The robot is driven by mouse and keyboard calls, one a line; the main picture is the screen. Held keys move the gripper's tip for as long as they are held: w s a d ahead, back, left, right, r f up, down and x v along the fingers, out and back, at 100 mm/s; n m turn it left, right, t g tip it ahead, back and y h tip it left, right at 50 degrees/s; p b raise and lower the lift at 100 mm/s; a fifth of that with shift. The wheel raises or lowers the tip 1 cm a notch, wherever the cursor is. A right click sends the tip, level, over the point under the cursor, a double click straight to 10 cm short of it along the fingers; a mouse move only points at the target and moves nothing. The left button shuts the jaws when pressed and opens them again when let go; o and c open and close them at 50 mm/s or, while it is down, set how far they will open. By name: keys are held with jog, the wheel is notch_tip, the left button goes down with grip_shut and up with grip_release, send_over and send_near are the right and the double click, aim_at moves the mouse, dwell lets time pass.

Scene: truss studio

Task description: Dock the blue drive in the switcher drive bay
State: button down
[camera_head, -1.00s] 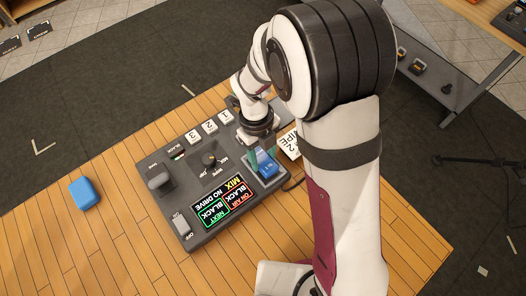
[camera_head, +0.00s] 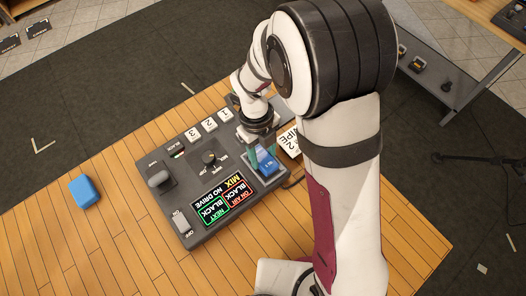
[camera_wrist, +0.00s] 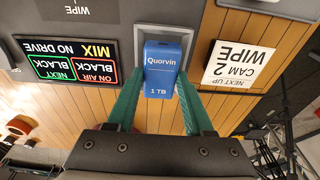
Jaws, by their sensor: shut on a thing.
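The blue drive (camera_wrist: 162,70), labelled "Quorvin 1 TB", is upright between the two green fingers of my gripper (camera_wrist: 158,78) in the wrist view. The gripper is shut on its sides. The drive also shows in the head view (camera_head: 267,162), at the right part of the dark grey switcher (camera_head: 188,222). The light-rimmed drive bay (camera_wrist: 196,32) lies behind and around the drive's far end. I cannot tell whether that end is inside the bay, as the drive hides the opening. The switcher's screen (camera_head: 221,199) reads "NO DRIVE".
A second blue block (camera_head: 84,191) lies on the wooden table (camera_head: 120,250), left of the switcher. A white "CAM 2 WIPE" card (camera_wrist: 238,63) lies right of the bay. A lever (camera_head: 159,178), a knob (camera_head: 209,158) and white numbered keys (camera_head: 209,124) stand up from the panel.

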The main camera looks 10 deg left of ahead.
aim_at(259, 152)
jog(key=shift+f, duration=0.55)
jog(key=c, duration=0.6)
grip_release()
jog(key=shift+r, duration=0.1)
jog(key=r, duration=0.7)
jog(key=w+a+r, duration=0.1)
jog(key=r, duration=0.2)
jog(key=shift+w+a+r, duration=0.1)
jog(key=shift+r, duration=0.25)
jog(key=s+d+r+n+y, duration=0.1)
jog(key=s+d+r+n, duration=0.1)
jog(key=s+d+n, duration=0.2)
jog(key=s+d+r+n+y, duration=0.1)
jog(key=s+d+n, duration=0.3)
jog(key=s+n, duration=0.4)
jog(key=s+d+r+n+t+y, duration=0.1)
jog(key=s+d+r+n, duration=0.1)
jog(key=s+n, duration=0.4)
jog(key=shift+d+r+n, duration=0.15)
jog(key=shift+d+n, duration=0.3)
jog(key=shift+n, duration=0.4)
jog(key=shift+d+r+n, duration=0.15)
jog(key=shift+d+n, duration=0.3)
jog(key=shift+n, duration=0.4)
